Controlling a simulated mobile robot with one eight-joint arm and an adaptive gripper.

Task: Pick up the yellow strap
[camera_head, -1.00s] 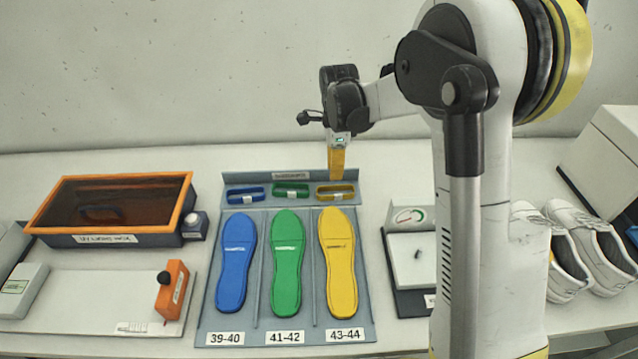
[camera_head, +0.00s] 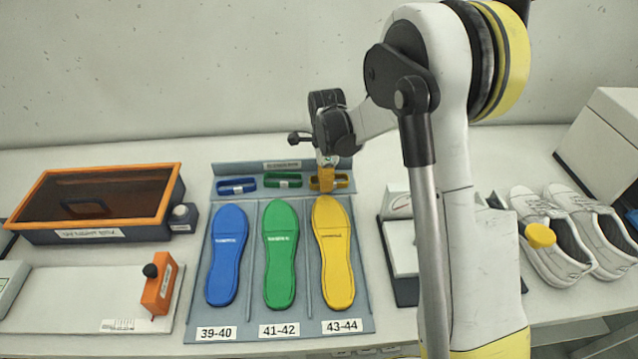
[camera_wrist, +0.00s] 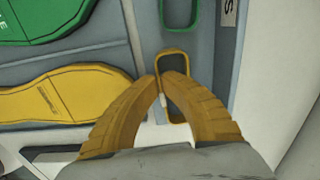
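The yellow strap (camera_head: 346,183) is a small loop lying at the top of the 43-44 column of the grey-blue tray (camera_head: 190,320). My gripper (camera_head: 327,190) points down at it and covers part of it. In the wrist view the strap (camera_wrist: 174,50) shows beyond my two yellow fingers (camera_wrist: 160,78). The fingertips are close together at the strap's left long side, with a small white tag between the fingers. Whether they press on the strap cannot be told.
Blue (camera_head: 237,187) and green (camera_head: 283,181) straps lie left of the yellow one. Blue (camera_head: 228,260), green (camera_head: 280,260) and yellow (camera_head: 333,260) insoles lie below. An orange-rimmed box (camera_head: 95,235) is at left. White shoes (camera_head: 585,230) stand at right.

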